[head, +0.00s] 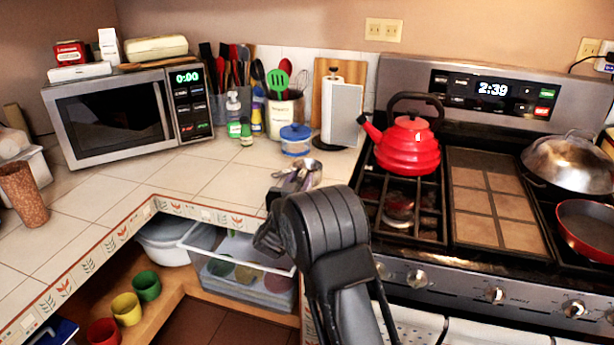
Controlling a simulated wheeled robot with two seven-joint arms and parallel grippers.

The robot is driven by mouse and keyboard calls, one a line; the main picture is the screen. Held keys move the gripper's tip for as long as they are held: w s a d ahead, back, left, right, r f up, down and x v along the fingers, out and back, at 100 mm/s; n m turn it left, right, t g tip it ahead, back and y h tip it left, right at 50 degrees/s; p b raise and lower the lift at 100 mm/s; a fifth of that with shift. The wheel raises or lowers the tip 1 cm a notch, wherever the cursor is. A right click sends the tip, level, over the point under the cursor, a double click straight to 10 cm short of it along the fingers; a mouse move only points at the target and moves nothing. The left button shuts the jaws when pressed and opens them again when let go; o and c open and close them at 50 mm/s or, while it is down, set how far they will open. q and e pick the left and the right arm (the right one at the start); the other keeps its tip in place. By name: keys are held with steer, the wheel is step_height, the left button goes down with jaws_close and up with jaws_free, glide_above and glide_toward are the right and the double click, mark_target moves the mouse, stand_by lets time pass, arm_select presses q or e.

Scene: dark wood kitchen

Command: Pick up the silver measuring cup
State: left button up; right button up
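A silver measuring cup (303,172) shows just above my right wrist, over the front edge of the tiled counter near the stove. It looks like a shiny metal piece with a handle; its lower part is hidden behind my arm. My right gripper (268,238) is at the counter edge, just below and left of the cup. Its fingers are mostly hidden by my dark wrist, so I cannot tell whether they are open or shut, or touch the cup. My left gripper is not in view.
A blue-lidded container (296,140) and a paper towel holder (341,115) stand behind the cup. The stove with a red kettle (408,150) is to the right. A microwave (128,112) stands at left. An open shelf holding plastic bins (242,275) is below the counter. The left counter is mostly clear.

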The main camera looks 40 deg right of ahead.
steer(key=shift+c, duration=0.3)
jaws_close()
steer(key=shift+r, duration=0.15)
step_height(320, 180, up, 10)
steer(key=shift+f, duration=0.1)
stand_by(0.4)
stand_by(0.5)
